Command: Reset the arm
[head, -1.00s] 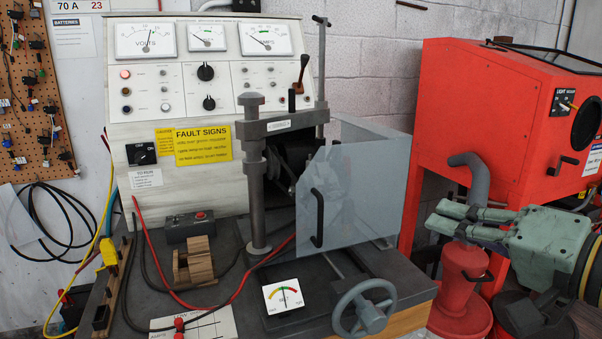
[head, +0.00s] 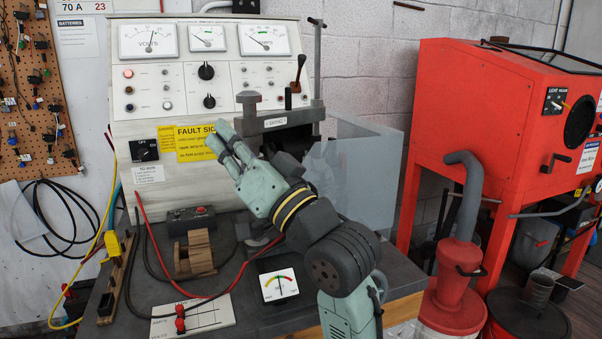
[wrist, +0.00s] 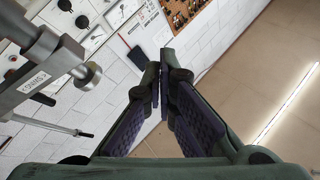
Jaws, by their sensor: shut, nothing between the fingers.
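My gripper (head: 222,142) is in front of the test bench in the head view, its fingers pointing up and to the left at the yellow fault signs label (head: 190,155). The fingers also show in the wrist view (wrist: 163,75), with their tips together and nothing between them. My arm reaches up from the lower right and hides part of the bench's clamp, handwheel and clear guard (head: 360,170). The wrist view shows the clamp post (wrist: 75,70) close on the left side, apart from the fingers.
The bench panel (head: 240,85) with gauges stands behind my gripper. A wooden block (head: 198,252), a small meter (head: 279,285) and red and black cables lie on the bench top. A red blast cabinet (head: 480,130) stands at right.

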